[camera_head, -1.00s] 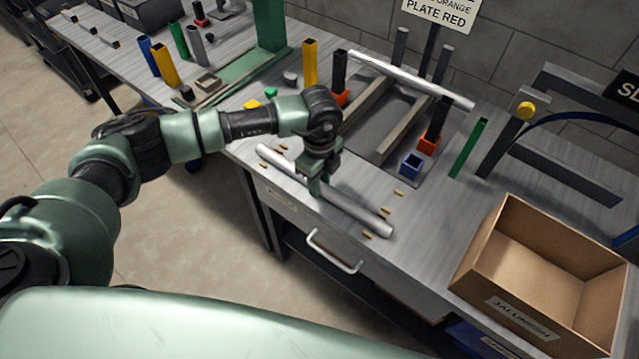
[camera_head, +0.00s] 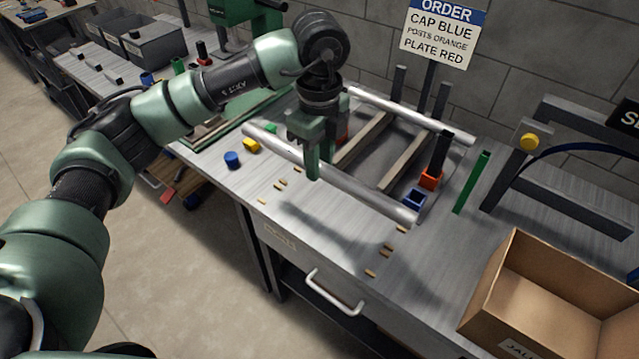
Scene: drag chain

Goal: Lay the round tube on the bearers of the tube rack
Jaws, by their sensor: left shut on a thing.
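My left gripper (camera_head: 313,165) is shut on a long silver round tube (camera_head: 365,192) near its middle. The tube is held above the front part of the bench, and its shadow falls on the bench top below. The tube rack stands just behind it, with two beige bearers (camera_head: 403,166) running toward the back and dark upright posts at the far end. Another silver tube (camera_head: 410,112) lies across the far end of the rack by the posts. The left gripper and arm hide part of the rack's left side. My right gripper is not in view.
Several small brass pieces (camera_head: 388,250) lie on the bench front. An orange-based black post (camera_head: 435,165), a blue square piece (camera_head: 414,199) and a green strip (camera_head: 471,182) stand right of the rack. A cardboard box (camera_head: 545,300) is at the right front. An order sign (camera_head: 440,35) stands behind.

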